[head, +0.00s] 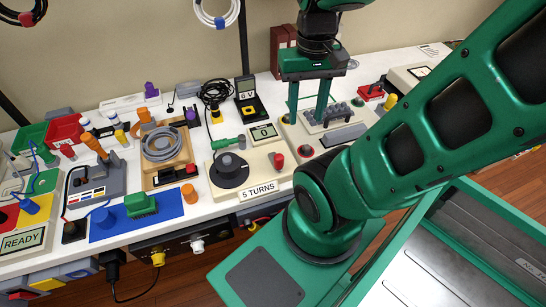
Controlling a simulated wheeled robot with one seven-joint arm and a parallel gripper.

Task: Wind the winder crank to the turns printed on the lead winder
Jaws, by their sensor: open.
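The lead winder (258,178) is a cream box on the white bench, with a "5 TURNS" label (259,191) on its front edge. On its left side is a black round winder crank (230,174) with a dark grey knob (227,160) standing on it. A small counter display (263,131) at its back reads 0. My gripper (308,118) points down to the right of and behind the winder, above or in front of a cream device. Its two green fingers are apart with nothing between them. The gripper is clear of the crank.
A red knob (278,160) stands on the winder's right side, and a green-handled piece (228,143) lies behind the crank. Left are a wooden coil stand (168,172) and a blue mat (119,223). A "6 V" box (250,105) stands behind. My arm covers the bench's right side.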

